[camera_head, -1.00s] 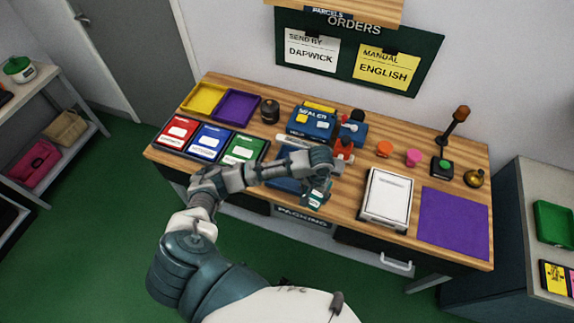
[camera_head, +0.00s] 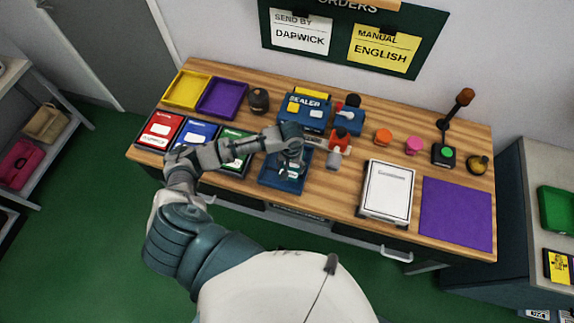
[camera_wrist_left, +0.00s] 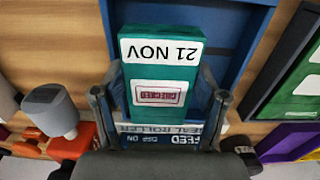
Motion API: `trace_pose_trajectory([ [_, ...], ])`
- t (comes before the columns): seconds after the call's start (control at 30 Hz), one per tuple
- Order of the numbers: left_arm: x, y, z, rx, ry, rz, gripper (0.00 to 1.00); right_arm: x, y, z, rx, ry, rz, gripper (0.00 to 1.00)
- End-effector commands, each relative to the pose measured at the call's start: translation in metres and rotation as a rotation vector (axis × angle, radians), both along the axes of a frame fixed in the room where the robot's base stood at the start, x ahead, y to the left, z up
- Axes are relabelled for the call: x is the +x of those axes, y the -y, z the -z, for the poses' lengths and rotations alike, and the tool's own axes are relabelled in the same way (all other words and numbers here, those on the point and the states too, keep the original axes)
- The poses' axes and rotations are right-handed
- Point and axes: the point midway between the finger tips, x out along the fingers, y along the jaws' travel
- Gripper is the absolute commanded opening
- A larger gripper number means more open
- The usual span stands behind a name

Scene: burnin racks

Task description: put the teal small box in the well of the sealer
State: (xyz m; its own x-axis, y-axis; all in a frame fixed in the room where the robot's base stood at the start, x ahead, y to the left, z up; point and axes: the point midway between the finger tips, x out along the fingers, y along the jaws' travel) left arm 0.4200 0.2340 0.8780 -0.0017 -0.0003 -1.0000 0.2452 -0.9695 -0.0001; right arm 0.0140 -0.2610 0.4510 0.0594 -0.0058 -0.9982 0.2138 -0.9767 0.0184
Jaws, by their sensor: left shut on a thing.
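The teal small box (camera_wrist_left: 155,75) is held between the two fingers of my left gripper (camera_wrist_left: 158,105). Its white label reads 21 NOV, and a red stamp mark shows below. In the head view my left gripper (camera_head: 288,166) is over the blue tray-like front part (camera_head: 272,185) of the sealer (camera_head: 305,108); the box is mostly hidden there by the gripper. In the wrist view the blue recess (camera_wrist_left: 190,18) lies behind and below the box, and the lettered sealer strip is partly hidden by the gripper. I cannot tell whether the box touches the recess. My right gripper is not in view.
An orange-red device with a grey knob (camera_head: 339,142) stands close to the right of the gripper. Red, blue and green cards in a rack (camera_head: 146,150) lie to the left.

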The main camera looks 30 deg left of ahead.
Motion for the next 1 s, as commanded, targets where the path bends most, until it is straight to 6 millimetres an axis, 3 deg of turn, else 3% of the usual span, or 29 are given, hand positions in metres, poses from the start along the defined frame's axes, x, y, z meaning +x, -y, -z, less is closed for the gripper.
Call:
trace_pose_trajectory([
  [0.13,0.005,-0.02,0.002,0.001,0.0,-0.001,0.34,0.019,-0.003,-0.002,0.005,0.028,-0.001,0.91],
  [0.27,0.006,-0.021,0.006,0.003,-0.001,0.0,0.34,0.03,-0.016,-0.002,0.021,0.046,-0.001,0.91],
  [0.43,0.006,-0.017,0.029,0.007,-0.002,0.001,0.34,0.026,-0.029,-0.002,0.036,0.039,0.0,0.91],
  [0.8,0.006,-0.021,0.038,0.003,-0.001,0.001,0.34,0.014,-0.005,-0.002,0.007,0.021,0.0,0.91],
  [0.83,0.006,-0.021,0.039,0.003,-0.001,0.001,0.75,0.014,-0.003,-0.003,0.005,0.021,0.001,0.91],
  [0.93,0.006,-0.022,0.039,0.001,0.0,0.001,0.97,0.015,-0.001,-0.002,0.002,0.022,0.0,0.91],
  [1.0,0.006,-0.023,0.039,0.001,0.0,0.001,0.97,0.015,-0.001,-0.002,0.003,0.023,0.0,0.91],
])
